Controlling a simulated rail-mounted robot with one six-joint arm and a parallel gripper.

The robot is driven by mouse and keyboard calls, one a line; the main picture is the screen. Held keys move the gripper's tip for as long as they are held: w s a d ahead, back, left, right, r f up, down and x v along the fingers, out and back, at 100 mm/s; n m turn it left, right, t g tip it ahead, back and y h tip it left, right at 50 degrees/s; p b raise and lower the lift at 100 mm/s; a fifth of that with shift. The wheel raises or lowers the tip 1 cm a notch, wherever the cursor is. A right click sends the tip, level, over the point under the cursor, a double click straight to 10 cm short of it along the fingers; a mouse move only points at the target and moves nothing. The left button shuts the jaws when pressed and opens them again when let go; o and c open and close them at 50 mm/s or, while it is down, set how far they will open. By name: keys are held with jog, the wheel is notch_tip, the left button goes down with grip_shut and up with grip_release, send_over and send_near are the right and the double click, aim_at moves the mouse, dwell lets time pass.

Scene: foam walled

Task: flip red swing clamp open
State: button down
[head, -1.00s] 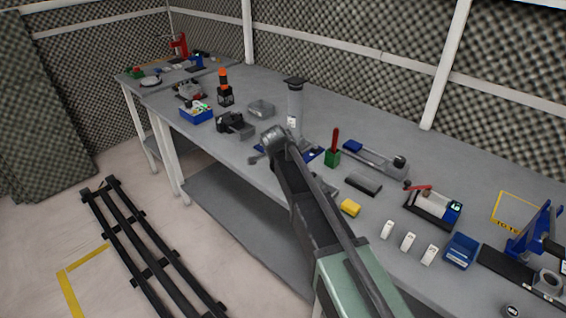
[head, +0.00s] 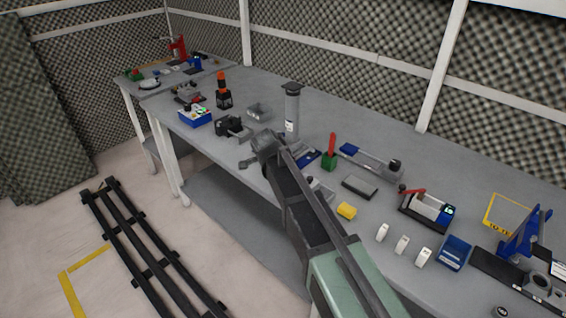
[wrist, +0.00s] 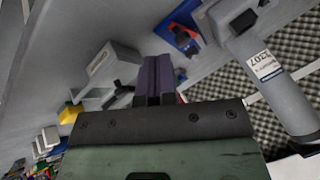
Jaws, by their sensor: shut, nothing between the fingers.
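In the head view, a black fixture (head: 424,213) on the right part of the bench carries a red clamp arm (head: 411,191). The red arm lies roughly level across the fixture's top left. A white and blue part sits in the fixture. My gripper is well to the left of the clamp. I cannot make out the clamp with certainty in the wrist view.
A grey upright cylinder (head: 291,108) stands behind my arm. A blue press (head: 525,238) is at far right.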

jog(key=p+v, duration=0.4)
jog(key=v, duration=0.2)
jog(key=shift+r, duration=0.2)
jog(key=shift+s, duration=0.1)
